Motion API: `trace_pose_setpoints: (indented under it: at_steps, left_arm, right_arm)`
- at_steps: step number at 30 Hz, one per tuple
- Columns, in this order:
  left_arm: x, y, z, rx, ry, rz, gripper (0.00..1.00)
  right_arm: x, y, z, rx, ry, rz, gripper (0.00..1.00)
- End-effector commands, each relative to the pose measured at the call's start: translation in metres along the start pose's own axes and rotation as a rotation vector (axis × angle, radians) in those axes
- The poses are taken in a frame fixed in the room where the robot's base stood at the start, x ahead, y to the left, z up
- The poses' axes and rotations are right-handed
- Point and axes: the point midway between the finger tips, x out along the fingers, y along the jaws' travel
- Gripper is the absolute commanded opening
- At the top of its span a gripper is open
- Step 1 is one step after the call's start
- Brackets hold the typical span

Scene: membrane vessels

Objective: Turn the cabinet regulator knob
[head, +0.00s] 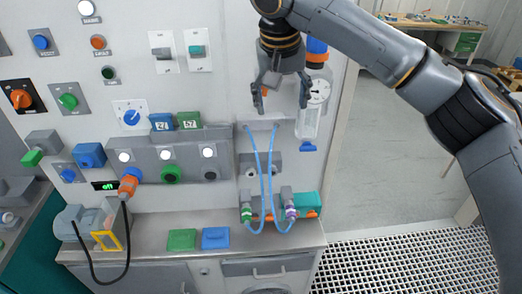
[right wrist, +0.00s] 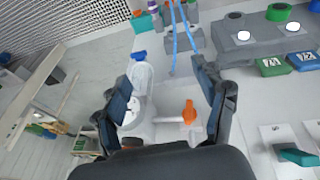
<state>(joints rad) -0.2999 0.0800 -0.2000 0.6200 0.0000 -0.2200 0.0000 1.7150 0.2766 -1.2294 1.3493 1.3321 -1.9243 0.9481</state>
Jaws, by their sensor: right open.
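An orange knob (right wrist: 189,112) sits on a pale fitting beside a clear vessel on the cabinet front; no label on it is readable. In the head view only a small orange part (head: 265,91) of it shows, by one finger. My right gripper (head: 281,100) points down in front of the panel, left of the vessel (head: 309,121). In the right wrist view the right gripper (right wrist: 166,98) is open, its fingers apart with the orange knob and vessel seen between them. Contact with the knob cannot be made out. My left gripper is out of view.
The panel carries other knobs, including a blue dial (head: 131,117) and an orange rotary knob (head: 21,98). Blue tubes (head: 265,175) hang below the gripper. A ledge (head: 150,225) juts out below. Open floor (head: 390,130) lies to the right.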

Motion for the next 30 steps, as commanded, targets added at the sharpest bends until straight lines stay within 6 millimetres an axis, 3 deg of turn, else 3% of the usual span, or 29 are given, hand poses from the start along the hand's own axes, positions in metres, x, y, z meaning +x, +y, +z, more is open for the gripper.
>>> trace_pose_setpoints:
  at_steps: [6,15,21,30]
  left_arm:
    - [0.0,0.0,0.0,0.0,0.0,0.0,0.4]
    - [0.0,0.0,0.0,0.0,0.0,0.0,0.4]
    - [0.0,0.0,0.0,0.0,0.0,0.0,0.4]
    - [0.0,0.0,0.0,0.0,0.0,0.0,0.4]
  right_arm:
    - [0.038,-0.022,0.015,-0.091,-0.013,-0.047,0.71]
    - [0.08,-0.046,0.038,-0.189,-0.018,-0.116,0.71]
    - [0.093,-0.054,0.046,-0.219,-0.015,-0.142,0.71]
    - [0.096,-0.056,0.047,-0.226,-0.013,-0.148,0.71]
